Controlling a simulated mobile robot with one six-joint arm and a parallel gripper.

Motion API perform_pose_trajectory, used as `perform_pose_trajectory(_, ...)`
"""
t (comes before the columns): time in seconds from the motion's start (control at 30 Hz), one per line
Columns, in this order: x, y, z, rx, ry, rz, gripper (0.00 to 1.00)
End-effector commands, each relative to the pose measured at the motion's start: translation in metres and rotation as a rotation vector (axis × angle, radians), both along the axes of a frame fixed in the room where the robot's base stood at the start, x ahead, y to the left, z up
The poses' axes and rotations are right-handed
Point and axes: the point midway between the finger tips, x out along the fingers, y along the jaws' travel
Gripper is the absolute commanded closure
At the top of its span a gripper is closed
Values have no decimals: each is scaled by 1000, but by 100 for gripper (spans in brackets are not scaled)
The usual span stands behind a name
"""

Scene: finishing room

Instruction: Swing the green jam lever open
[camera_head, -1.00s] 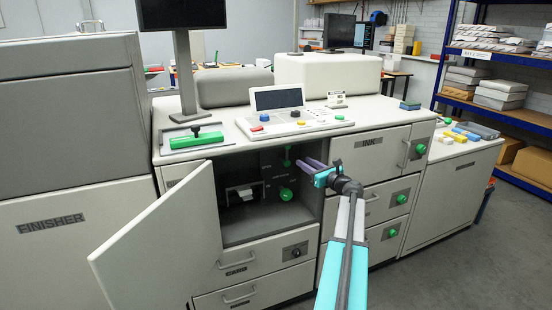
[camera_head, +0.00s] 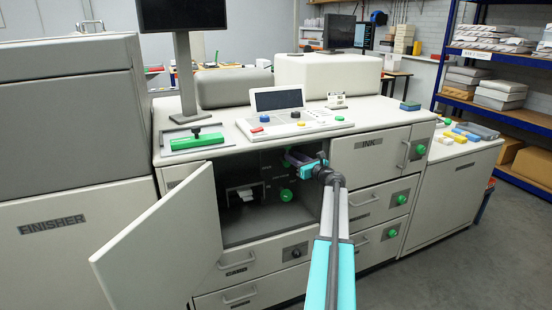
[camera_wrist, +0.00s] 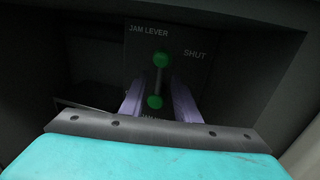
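The jam lever (camera_wrist: 160,60) shows in the wrist view as a green knob on a pale upright stem, under the "JAM LEVER" label and left of the word "SHUT". A second green round part (camera_wrist: 154,102) shows just below the stem; I cannot tell whether it belongs to the lever. My gripper (camera_wrist: 159,103) is open, its two purple fingers apart on either side of the lower green part in the picture. I see no contact with the lever. In the head view my gripper (camera_head: 290,155) is at the upper right of the open cabinet and largely hides the lever.
The cabinet door (camera_head: 165,240) stands open to the left. A green round knob (camera_head: 286,195) sits lower on the inner panel. The ink drawer front (camera_head: 370,155) is close to the right of my arm, and the counter edge is above.

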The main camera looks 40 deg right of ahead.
Motion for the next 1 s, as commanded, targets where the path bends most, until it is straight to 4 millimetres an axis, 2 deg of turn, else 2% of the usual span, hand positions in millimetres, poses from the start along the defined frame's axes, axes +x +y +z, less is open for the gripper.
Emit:
perform_pose_trajectory(0.2,26,-6,0,0,0,1,71)
perform_pose_trajectory(0.43,46,-10,0,0,0,0,71)
perform_pose_trajectory(0.93,53,-11,0,-1,0,0,71)
perform_pose_trajectory(1.0,53,-11,0,-1,0,-1,81)
